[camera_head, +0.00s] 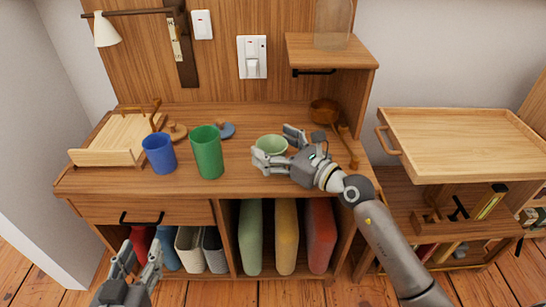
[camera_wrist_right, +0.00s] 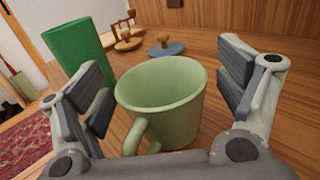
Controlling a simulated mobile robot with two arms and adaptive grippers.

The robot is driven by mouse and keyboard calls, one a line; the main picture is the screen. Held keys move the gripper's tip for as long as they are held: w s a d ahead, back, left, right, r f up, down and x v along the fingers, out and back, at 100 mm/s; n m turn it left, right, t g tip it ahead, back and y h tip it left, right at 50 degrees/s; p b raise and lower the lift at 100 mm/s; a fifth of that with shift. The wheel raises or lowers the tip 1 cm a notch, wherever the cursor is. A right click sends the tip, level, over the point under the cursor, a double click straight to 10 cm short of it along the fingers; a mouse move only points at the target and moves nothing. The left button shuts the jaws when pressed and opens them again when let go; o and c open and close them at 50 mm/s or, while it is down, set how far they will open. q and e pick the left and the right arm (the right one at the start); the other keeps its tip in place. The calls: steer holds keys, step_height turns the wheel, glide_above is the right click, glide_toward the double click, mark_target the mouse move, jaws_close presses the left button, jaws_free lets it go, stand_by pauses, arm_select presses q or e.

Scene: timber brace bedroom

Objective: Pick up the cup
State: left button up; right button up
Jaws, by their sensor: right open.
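A pale green cup (camera_head: 272,146) stands upright on the wooden desktop, right of a tall green cup (camera_head: 207,152) and a blue cup (camera_head: 159,153). In the right wrist view the pale green cup (camera_wrist_right: 162,95) sits between my open fingers, with its handle toward the wrist. My right gripper (camera_head: 275,147) is open, with a finger on either side of this cup; contact is not clear. It also shows in the right wrist view (camera_wrist_right: 168,95). My left gripper (camera_head: 138,262) is low in front of the desk, its fingers apart and empty.
A wooden tray (camera_head: 105,140) stands at the desk's left. A brown bowl (camera_head: 324,110) and a wooden utensil (camera_head: 347,146) lie at the right. A small shelf (camera_head: 330,50) overhangs the back right.

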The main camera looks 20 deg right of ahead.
steer(key=shift+c, duration=0.5)
steer(key=c, duration=1.2)
steer(key=shift+o, duration=0.2)
steer(key=shift+r, duration=0.1)
